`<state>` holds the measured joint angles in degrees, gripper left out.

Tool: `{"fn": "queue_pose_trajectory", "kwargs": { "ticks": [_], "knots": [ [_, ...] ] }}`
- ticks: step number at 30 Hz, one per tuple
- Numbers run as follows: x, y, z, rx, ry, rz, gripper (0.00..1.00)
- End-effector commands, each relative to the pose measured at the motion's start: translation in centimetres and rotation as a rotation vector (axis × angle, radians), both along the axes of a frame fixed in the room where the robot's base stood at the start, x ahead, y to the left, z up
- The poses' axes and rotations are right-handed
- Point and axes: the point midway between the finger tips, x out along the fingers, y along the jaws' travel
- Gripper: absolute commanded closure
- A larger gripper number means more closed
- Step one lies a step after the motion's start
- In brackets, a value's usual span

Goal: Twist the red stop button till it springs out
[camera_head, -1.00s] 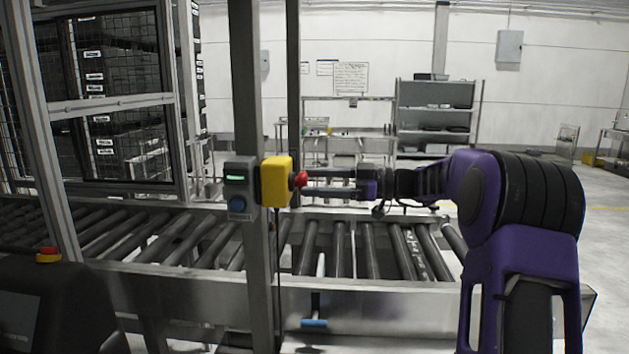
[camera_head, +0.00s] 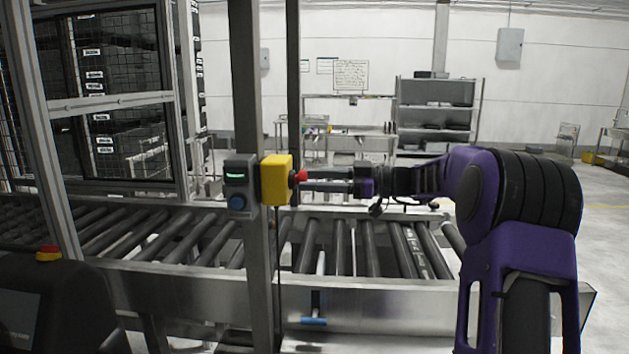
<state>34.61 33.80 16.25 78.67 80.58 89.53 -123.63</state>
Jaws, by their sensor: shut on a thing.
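The red stop button (camera_head: 300,176) sticks out from the right side of a yellow box (camera_head: 275,180), which is mounted on a dark upright post. My gripper (camera_head: 308,180) comes in level from the right, and its fingers are shut on the red button. The fingertips hide part of the button. Whether the button is pressed in or out cannot be told from this view.
A grey box with a green light and a blue button (camera_head: 237,203) sits left of the yellow box. A roller conveyor (camera_head: 370,250) runs below my arm. Another red button on a yellow base (camera_head: 48,252) is at the lower left. A shelf (camera_head: 436,115) stands behind.

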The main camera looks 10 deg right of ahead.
Motion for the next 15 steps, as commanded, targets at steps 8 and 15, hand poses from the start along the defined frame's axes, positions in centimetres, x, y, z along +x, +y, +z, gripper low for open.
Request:
{"fn": "queue_pose_trajectory", "kwargs": {
  "ticks": [8, 15],
  "knots": [
    [-0.01, -0.02, -0.17, 0.030, 0.093, 0.000, 1.00],
    [0.01, -0.06, -0.16, 0.085, 0.262, 0.000, 1.00]
  ]
}}
